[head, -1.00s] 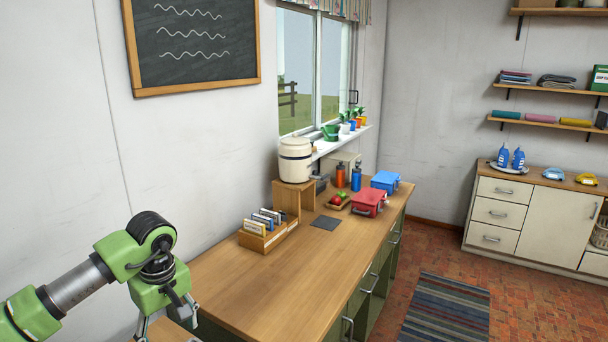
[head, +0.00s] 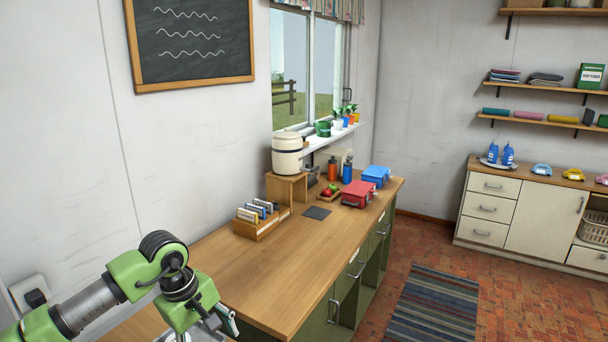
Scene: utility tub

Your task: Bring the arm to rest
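My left gripper (head: 210,328) is at the bottom of the head view, at the end of a green and grey arm that comes in from the left. It points down near the close left end of the wooden counter (head: 262,302). Its fingers are partly cut off by the picture's lower edge, so I cannot tell whether it is open or shut. My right gripper is not in view.
The counter holds a file box (head: 256,227), a cream dispenser (head: 287,153) on a wooden stand, a red box (head: 358,194) and a blue box (head: 376,174). Its near top is clear. A striped rug (head: 432,306) lies on the open brick floor.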

